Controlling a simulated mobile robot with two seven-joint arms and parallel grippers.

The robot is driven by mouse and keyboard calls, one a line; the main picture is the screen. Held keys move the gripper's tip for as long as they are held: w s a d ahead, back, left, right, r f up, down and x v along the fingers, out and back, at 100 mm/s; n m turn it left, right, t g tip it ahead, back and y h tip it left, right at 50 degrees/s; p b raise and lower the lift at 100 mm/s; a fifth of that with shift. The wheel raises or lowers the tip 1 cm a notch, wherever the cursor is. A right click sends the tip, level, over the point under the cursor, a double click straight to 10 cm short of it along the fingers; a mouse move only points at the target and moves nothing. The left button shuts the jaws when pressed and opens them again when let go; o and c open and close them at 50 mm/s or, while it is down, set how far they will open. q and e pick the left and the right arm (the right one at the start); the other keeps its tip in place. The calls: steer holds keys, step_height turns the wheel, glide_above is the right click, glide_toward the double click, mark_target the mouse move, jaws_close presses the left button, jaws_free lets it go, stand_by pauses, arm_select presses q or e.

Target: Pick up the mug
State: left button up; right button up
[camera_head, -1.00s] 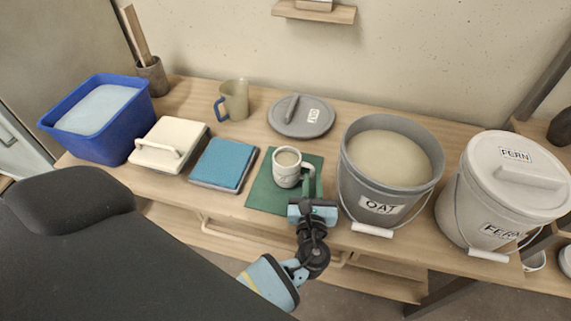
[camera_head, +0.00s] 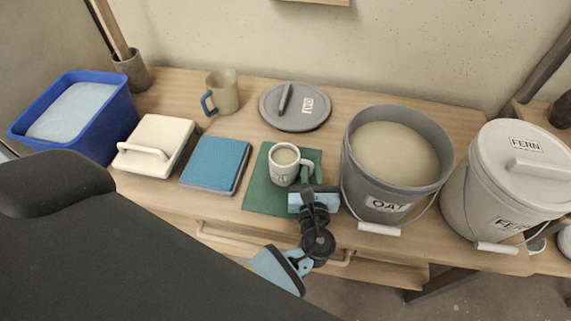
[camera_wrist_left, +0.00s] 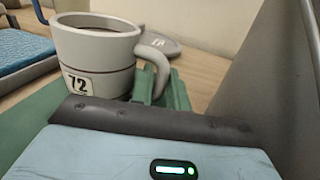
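The mug (camera_head: 283,166) is pale, holds something brownish, and stands upright over the green mat (camera_head: 256,196). In the left wrist view the mug (camera_wrist_left: 95,60) fills the upper left, with a "72" label and its handle to the right. My left gripper (camera_head: 311,176) is at the mug's handle side, low over the mat's right part. Its green fingers (camera_wrist_left: 162,92) are at the lower part of the handle, which appears between them. I cannot tell whether they grip it. My right gripper is out of view.
The grey OAT bucket (camera_head: 380,205) stands close to the right of my left gripper. The FERN bucket (camera_head: 480,205) is farther right. A blue tile stack (camera_head: 215,163) lies left of the mat. A grey lid (camera_head: 296,115) and blue-handled jug (camera_head: 225,92) are behind.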

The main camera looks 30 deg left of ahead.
arm_select(q)
jaws_close()
stand_by(1.4)
